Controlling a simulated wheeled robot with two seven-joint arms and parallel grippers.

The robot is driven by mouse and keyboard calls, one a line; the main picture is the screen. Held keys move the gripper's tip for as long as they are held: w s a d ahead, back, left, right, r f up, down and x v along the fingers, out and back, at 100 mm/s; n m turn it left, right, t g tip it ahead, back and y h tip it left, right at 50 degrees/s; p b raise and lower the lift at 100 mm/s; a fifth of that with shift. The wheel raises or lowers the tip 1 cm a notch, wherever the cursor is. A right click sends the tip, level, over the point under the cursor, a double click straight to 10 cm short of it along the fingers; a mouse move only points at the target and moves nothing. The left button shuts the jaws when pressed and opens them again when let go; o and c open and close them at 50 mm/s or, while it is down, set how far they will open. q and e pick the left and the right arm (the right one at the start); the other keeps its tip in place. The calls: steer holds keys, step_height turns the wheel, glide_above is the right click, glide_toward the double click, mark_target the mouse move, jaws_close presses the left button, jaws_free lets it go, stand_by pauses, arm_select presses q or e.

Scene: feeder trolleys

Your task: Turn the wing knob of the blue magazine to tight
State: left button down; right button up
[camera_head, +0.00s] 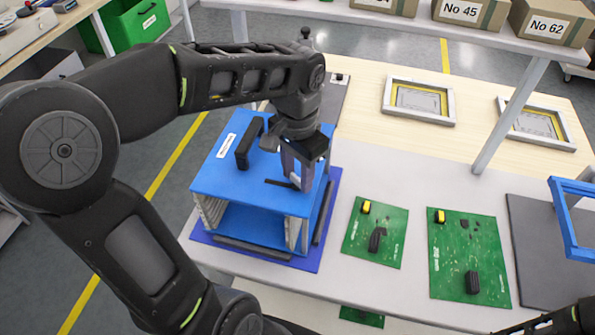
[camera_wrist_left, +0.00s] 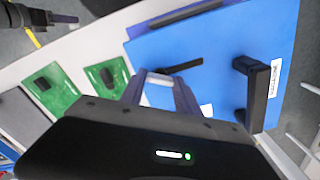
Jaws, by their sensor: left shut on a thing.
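The blue magazine (camera_head: 222,178) stands upright on a dark blue mat on the bench. Its blue top also fills the upper right of the left wrist view (camera_wrist_left: 215,50). My left gripper (camera_head: 297,183) points down at the right part of this top, and its fingers (camera_wrist_left: 165,95) are shut on the wing knob. The knob is mostly hidden between the fingers, so its angle cannot be told. A flat black bar (camera_wrist_left: 175,66) lies on the top beside the fingers. Part of my right arm shows at the lower right corner (camera_head: 575,320); its jaws are unclear.
A black handle (camera_head: 249,143) stands on the magazine top, left of my gripper. Two green circuit boards (camera_head: 395,222) (camera_head: 450,265) lie to the right. A blue frame (camera_head: 566,215) stands at the right edge. A shelf post (camera_head: 510,115) rises behind the boards.

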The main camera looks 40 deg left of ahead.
mark_target(297, 178)
arm_select(q)
steer(key=m, duration=0.5)
steer(key=shift+m, duration=0.3)
steer(key=m, duration=0.6)
steer(key=shift+p, duration=0.35)
steer(key=c, duration=0.9)
jaws_free()
step_height(297, 178, up, 8)
steer(key=shift+f+b, duration=0.1)
steer(key=shift+b, duration=0.2)
